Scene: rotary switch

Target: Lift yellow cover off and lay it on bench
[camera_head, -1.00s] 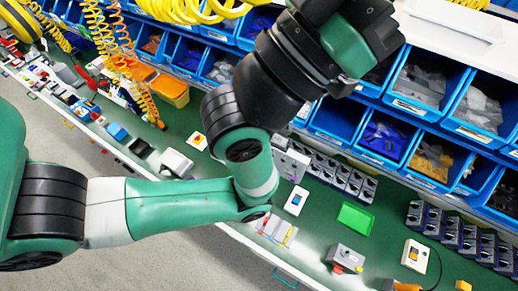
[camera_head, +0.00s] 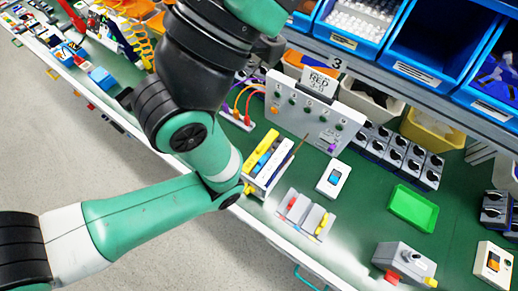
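No piece shows clearly as the yellow cover. A long yellow strip (camera_head: 261,148) lies beside blue and white strips in a small holder at the bench's front edge. A grey box (camera_head: 405,258) at lower right has a red button and a small yellow part. Grey boxes with black rotary knobs (camera_head: 412,158) stand in rows at the back of the bench. One of my arms enters from the left, bends at the front edge and runs up out of the top; its gripper is out of frame. My other gripper is not in view.
The green bench (camera_head: 345,222) has bare room around the bright green tray (camera_head: 413,208). A white switch (camera_head: 333,179), two small grey blocks (camera_head: 306,214) and a grey panel (camera_head: 315,112) stand nearby. Blue bins (camera_head: 433,45) line the back.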

